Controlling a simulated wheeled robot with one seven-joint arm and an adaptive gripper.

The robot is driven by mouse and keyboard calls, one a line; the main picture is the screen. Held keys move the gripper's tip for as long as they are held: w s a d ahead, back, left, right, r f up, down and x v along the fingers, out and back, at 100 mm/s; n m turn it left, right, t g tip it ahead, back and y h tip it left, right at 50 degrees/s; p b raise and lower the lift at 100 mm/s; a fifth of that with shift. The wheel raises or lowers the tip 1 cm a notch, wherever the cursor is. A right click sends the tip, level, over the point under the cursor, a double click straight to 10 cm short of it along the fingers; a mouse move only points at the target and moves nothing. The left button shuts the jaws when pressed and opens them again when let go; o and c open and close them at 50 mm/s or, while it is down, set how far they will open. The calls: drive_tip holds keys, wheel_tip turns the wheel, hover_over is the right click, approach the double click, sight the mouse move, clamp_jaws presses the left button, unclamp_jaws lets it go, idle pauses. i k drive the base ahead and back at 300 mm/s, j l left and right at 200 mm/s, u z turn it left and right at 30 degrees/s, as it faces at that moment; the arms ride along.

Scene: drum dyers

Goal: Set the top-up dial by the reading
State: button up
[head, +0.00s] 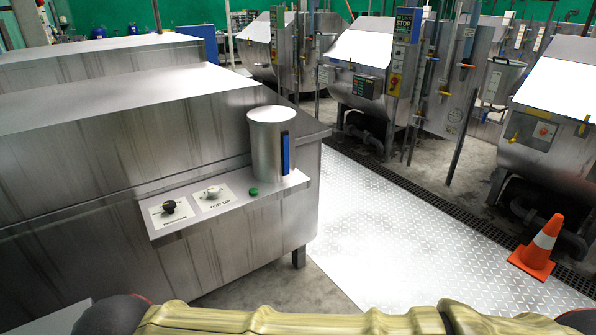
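The top-up dial (212,192) is a small pale knob on a white plate marked "TOP UP". It sits on a narrow metal shelf (235,207) at the front of a large steel tank. Its pointer direction is too small to tell. A metal cylinder (268,145) stands on the shelf to the right, with a dark-edged blue vertical strip (285,153) on its side. The strip may be a level gauge; no figures on it are readable. A black knob (169,207) on another labelled plate is left of the dial. A green button (253,192) is right of it. My gripper is not visible.
The steel tank (100,140) fills the left. My yellowish sleeved arm spans the bottom edge. A clear tread-plate walkway (390,220) runs on the right, with an orange cone (538,248) on it. Drum machines (365,75) stand behind a floor grating.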

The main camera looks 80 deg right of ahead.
sight(214, 191)
drive_tip(key=z, duration=2.2)
